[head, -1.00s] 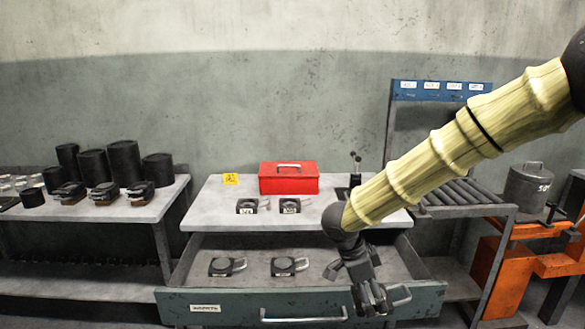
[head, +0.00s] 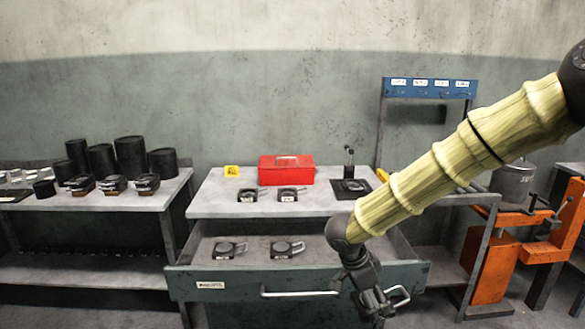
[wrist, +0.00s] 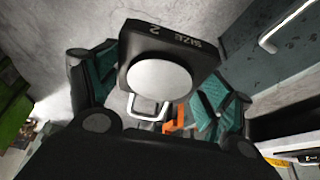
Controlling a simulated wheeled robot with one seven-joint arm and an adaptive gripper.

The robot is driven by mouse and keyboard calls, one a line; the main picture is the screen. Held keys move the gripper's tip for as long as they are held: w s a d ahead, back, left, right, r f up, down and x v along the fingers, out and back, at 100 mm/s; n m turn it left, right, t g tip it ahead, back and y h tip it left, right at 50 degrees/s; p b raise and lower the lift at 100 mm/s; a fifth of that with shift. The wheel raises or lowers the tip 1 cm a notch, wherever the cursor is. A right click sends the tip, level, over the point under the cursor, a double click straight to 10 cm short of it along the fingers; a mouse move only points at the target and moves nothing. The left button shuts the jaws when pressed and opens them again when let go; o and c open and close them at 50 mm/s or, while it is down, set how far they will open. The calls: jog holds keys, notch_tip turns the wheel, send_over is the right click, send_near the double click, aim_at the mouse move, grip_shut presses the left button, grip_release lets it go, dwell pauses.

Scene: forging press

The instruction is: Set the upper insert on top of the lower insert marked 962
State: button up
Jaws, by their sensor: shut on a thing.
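My gripper (head: 372,300) hangs in front of the open drawer's right side, low in the head view. In the wrist view its teal pads (wrist: 208,105) are on either side of a dark upper insert (wrist: 190,48) marked "SIZE 2", with a pale round face and a metal handle. It is held clear of any surface. Two dark inserts with white number labels, a left one (head: 247,197) and a right one (head: 287,195), lie on the tabletop. Their numbers are too small to read, so I cannot tell which is 962.
The open drawer (head: 195,285) holds two more handled inserts (head: 228,250) (head: 284,250). A red toolbox (head: 287,172), a yellow tag (head: 231,171) and a dark stand (head: 349,185) are on the table (head: 215,203). Black cylinders (head: 131,160) stand on the left bench.

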jog(key=s+a+f+n+t+y, duration=0.1)
jog(key=s+f+n, duration=0.3)
jog(key=f+n, duration=0.4)
jog(key=s+a+f+n+t+y+p, duration=0.1)
jog(key=s+f+n+t+y, duration=0.1)
jog(key=f+n, duration=0.5)
jog(key=shift+s+f+n+t+y+p, duration=0.3)
jog(key=shift+s+f+n+y, duration=0.1)
jog(key=shift+s+f+y, duration=0.45)
jog(key=shift+s, duration=0.1)
